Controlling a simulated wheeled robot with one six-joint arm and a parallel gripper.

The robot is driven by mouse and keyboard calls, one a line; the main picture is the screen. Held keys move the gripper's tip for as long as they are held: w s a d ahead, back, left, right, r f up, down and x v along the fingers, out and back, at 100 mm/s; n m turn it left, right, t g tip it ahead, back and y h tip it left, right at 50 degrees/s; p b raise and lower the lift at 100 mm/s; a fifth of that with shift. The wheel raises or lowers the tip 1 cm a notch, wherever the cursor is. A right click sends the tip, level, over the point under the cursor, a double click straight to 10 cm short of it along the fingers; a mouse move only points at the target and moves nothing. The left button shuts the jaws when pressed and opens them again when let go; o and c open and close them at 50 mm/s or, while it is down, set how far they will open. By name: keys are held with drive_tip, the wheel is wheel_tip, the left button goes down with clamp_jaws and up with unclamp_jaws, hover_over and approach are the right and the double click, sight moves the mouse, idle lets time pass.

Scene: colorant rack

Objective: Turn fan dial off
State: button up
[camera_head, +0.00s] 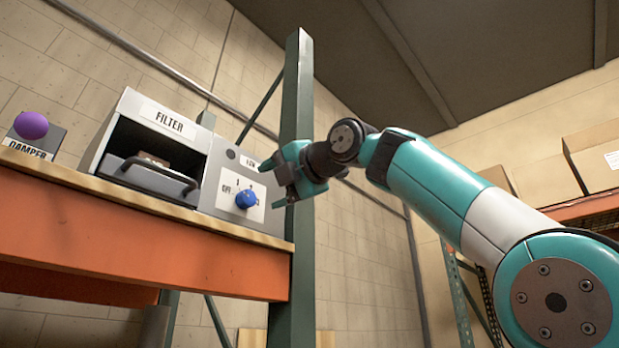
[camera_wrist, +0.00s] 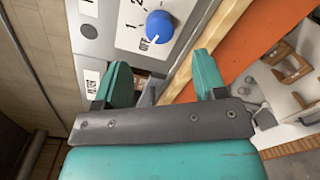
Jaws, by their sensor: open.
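The fan dial is a round blue knob (camera_head: 246,199) on a white plate on the grey control panel (camera_head: 229,170), right of the filter unit. The dial also shows in the wrist view (camera_wrist: 159,25), beside printed numbers and the word OFF. A small pale mark shows on its edge near OFF; I cannot tell its exact setting. My gripper (camera_head: 272,183) is open and empty, just right of the dial in the head view. In the wrist view its two fingers (camera_wrist: 161,66) point toward the dial, which lies beyond the fingertips, apart from them.
The filter unit (camera_head: 168,122) has a handled drawer in its opening. A purple knob (camera_head: 31,125) sits on the damper box at far left. The orange shelf beam (camera_head: 140,233) runs below the panel, and a green upright post (camera_head: 297,120) stands close to my gripper.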

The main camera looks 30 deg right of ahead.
drive_tip(key=v, duration=0.9)
drive_tip(key=shift+s+p, duration=0.35)
drive_tip(key=shift+p, duration=0.1)
drive_tip(key=shift+d, duration=0.1)
drive_tip(key=shift+f, duration=0.1)
drive_tip(key=w+a+f+m+g+b, duration=0.1)
drive_tip(key=w+a+f+m+g, duration=0.2)
drive_tip(key=f, duration=0.7)
drive_tip(key=a+f+m+g+y+b, duration=0.15)
drive_tip(key=f+m, duration=0.25)
drive_tip(key=f, duration=0.5)
drive_tip(key=w+a+f+m+g+h, duration=0.1)
drive_tip(key=w+f+m+g, duration=0.2)
drive_tip(key=f, duration=0.7)
drive_tip(key=s+a+f+m+g, duration=0.1)
drive_tip(key=s+f+m+g, duration=0.2)
drive_tip(key=s+f, duration=0.3)
drive_tip(key=s+a+f+m+g+h+b, duration=0.1)
drive_tip(key=s+f+m+g, duration=0.2)
drive_tip(key=s+f, duration=0.4)
drive_tip(key=s+a+f+m+g+b, duration=0.1)
drive_tip(key=s+f+m+g, duration=0.2)
drive_tip(key=f, duration=1.5)
drive_tip(key=s+m, duration=0.1)
drive_tip(key=s, duration=0.3)
drive_tip(key=shift+s+a+f+g, duration=0.2)
drive_tip(key=shift+a+f+g, duration=0.15)
drive_tip(key=shift+a+f, duration=0.05)
